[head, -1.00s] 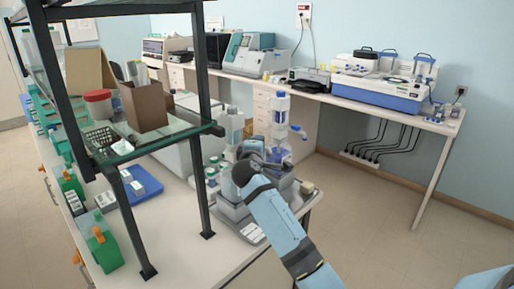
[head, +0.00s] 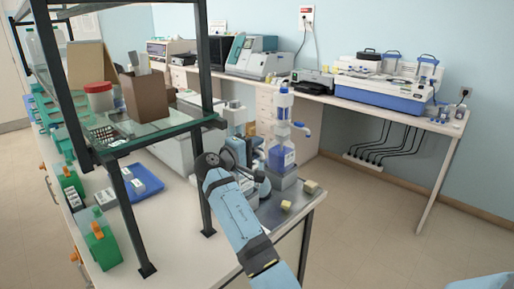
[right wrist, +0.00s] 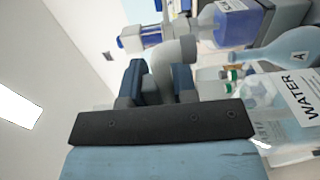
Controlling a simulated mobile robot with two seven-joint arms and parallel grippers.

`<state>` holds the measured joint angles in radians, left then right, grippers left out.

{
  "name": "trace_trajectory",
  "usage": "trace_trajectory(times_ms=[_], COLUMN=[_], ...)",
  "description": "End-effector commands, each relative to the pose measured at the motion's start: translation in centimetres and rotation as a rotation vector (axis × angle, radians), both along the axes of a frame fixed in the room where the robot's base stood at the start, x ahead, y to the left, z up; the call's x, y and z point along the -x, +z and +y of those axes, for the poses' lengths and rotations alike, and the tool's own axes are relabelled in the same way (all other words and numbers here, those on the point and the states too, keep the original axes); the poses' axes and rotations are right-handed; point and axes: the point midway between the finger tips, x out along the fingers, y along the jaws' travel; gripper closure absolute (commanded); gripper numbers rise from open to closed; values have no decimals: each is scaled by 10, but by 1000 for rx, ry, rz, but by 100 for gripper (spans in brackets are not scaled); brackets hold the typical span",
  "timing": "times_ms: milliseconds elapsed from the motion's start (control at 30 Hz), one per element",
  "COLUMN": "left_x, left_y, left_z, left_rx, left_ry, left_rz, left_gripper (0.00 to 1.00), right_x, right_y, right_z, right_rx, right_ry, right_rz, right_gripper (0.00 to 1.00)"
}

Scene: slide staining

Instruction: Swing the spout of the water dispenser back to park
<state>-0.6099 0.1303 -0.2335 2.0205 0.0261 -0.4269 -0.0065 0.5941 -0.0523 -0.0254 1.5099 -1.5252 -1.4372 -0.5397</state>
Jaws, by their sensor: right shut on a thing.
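The water dispenser is the clear bottle with a "WATER" label (right wrist: 302,100) at the right of the right wrist view. In the head view only the upper part of what appears to be this dispenser (head: 234,116) shows; my arm and gripper hide the rest. Its grey, bent spout (right wrist: 166,62) shows in the right wrist view. My right gripper (right wrist: 160,82) is shut on the spout, with one finger on each side of it. In the head view my right gripper (head: 246,158) is beside the dispenser.
A second dispenser with blue liquid (head: 281,156) stands just right, its blue spout pointing right. A shelf frame with a dark post (head: 205,75) stands close on the left. Small beige blocks (head: 311,187) lie near the bench's right end. Floor is clear beyond.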

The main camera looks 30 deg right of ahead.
Motion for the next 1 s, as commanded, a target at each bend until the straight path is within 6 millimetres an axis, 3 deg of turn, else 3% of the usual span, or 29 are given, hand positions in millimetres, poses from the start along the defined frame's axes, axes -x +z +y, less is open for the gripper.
trace_trajectory(times_ms=[400, 433, 533, 833, 1000], left_x=[0, 0, 0, 0, 0], left_y=[0, 0, 0, 1, 7], left_z=[0, 0, 0, 0, -1], left_rx=[1, 1, 1, 2, 1], left_ry=[1, 1, 1, 0, 0], left_rz=[0, 0, 0, -1, 0], left_gripper=[57, 57, 57, 57, 57], right_x=[1, 1, 1, 0, -1], right_y=[0, 0, 0, 0, 2], right_z=[0, 0, 0, 0, -8], right_rx=[0, 0, 0, 0, 2], right_ry=[-9, -9, -8, -1, 89], right_rz=[2, 2, 2, 1, 0], right_gripper=[100, 69, 48, 48, 48])
